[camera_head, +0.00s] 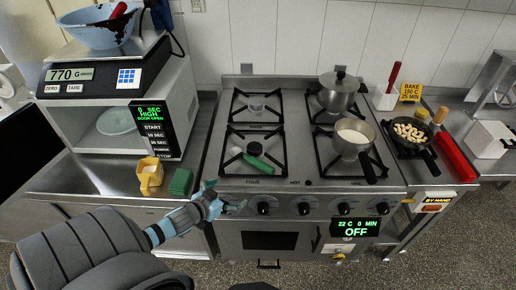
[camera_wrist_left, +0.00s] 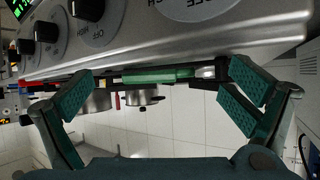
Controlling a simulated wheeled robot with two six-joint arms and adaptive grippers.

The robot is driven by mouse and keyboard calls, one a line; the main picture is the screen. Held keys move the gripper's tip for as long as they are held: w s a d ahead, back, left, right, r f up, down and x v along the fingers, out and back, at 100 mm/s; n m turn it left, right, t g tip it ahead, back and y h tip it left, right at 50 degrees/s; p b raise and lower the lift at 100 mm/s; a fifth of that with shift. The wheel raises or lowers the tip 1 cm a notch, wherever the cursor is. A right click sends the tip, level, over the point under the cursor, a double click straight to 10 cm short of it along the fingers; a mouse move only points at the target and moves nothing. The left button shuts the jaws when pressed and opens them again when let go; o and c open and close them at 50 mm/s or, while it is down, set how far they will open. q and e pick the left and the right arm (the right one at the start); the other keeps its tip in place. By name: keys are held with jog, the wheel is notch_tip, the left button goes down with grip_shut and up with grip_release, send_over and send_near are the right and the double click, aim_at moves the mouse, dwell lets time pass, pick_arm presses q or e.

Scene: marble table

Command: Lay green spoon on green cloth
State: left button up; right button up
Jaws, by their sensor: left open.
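The green spoon (camera_head: 262,163) lies on the front left burner of the stove, with its green handle to the right and its round head (camera_head: 254,148) to the upper left. The green cloth (camera_head: 181,181) is on the steel counter left of the stove, beside the yellow mug. My left gripper (camera_head: 226,199) is open and empty at the stove's front edge, below and left of the spoon. In the left wrist view the spoon (camera_wrist_left: 158,76) shows beyond and between the spread fingers, apart from them. My right gripper is not in view.
The yellow mug (camera_head: 149,177) stands left of the cloth. Stove knobs (camera_head: 264,208) line the front edge near my gripper. Pots (camera_head: 339,90) and a milk pan (camera_head: 352,137) stand on the right burners. A microwave (camera_head: 130,115) with a scale on top is at the left.

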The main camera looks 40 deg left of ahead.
pick_arm(q)
jog(key=t, duration=0.2)
send_near(260, 164)
jog(key=shift+g+h, duration=0.3)
jog(key=shift+g, duration=0.1)
jog(key=b+x, duration=0.1)
jog(key=b, duration=0.1)
jog(key=b+x, duration=0.3)
jog(key=b, duration=0.1)
jog(key=shift+w+a+b, duration=0.2)
jog(key=shift+a+b, duration=0.1)
jog(key=shift+a, duration=0.05)
jog(key=shift+w, duration=0.15)
jog(key=b+x, duration=0.2)
jog(key=x, duration=0.2)
jog(key=shift+w+d+b, duration=0.2)
jog(key=shift+w+b, duration=0.1)
jog(key=shift+b, duration=0.1)
jog(key=shift+w, duration=0.25)
jog(key=shift+s+r, duration=0.2)
jog(key=shift+s, duration=0.05)
jog(key=c, duration=0.8)
jog(key=shift+w, duration=0.1)
jog(key=shift+c, duration=0.9)
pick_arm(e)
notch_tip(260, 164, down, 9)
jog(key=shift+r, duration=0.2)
